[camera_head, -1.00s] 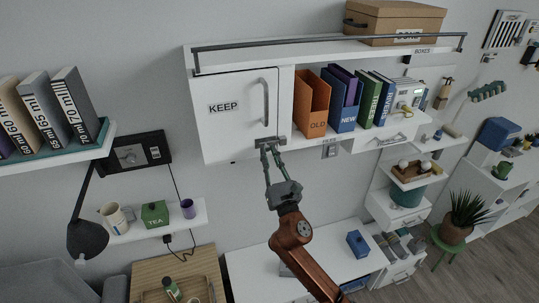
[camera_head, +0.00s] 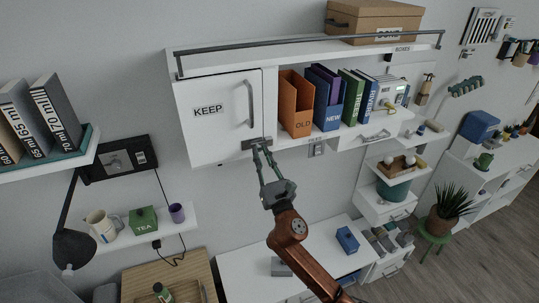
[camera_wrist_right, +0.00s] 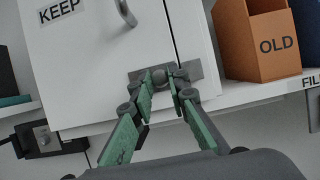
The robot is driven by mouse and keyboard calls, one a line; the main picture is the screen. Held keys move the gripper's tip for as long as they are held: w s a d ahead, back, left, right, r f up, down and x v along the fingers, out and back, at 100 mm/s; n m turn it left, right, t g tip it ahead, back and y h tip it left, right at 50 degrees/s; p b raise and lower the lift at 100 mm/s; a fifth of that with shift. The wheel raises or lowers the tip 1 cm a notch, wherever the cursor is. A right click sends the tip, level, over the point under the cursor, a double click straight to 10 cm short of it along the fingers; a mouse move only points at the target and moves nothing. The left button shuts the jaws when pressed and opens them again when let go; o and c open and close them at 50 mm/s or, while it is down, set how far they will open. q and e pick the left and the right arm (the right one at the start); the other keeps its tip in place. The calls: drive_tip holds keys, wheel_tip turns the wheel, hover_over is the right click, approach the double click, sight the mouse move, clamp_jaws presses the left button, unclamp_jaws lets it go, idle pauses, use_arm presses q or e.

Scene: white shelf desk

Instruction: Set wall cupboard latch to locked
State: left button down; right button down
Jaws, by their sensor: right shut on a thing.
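The white wall cupboard has a door (camera_head: 215,125) labelled KEEP, which looks closed. Its grey latch (camera_head: 248,143) sits at the door's lower right corner and also shows in the right wrist view (camera_wrist_right: 196,72). My right gripper (camera_head: 262,148) reaches up from below to the latch. In the right wrist view its green fingers (camera_wrist_right: 161,84) are shut on the round latch knob (camera_wrist_right: 159,75), one on each side. The fingertips partly hide the knob and the plate. I cannot read the latch setting. My left gripper is not in view.
A vertical handle (camera_head: 250,103) stands out from the door above the latch. An orange OLD file box (camera_head: 295,105) stands on the open shelf to the right. A small shelf with a mug (camera_head: 101,225) is at lower left.

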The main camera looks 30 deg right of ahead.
drive_tip(key=shift+d, duration=0.2)
drive_tip(key=c, duration=2.3)
unclamp_jaws()
drive_tip(key=o, duration=0.4)
drive_tip(key=shift+d, duration=0.15)
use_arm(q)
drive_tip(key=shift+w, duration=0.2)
use_arm(e)
drive_tip(key=v, duration=1.2)
drive_tip(key=shift+r, duration=0.1)
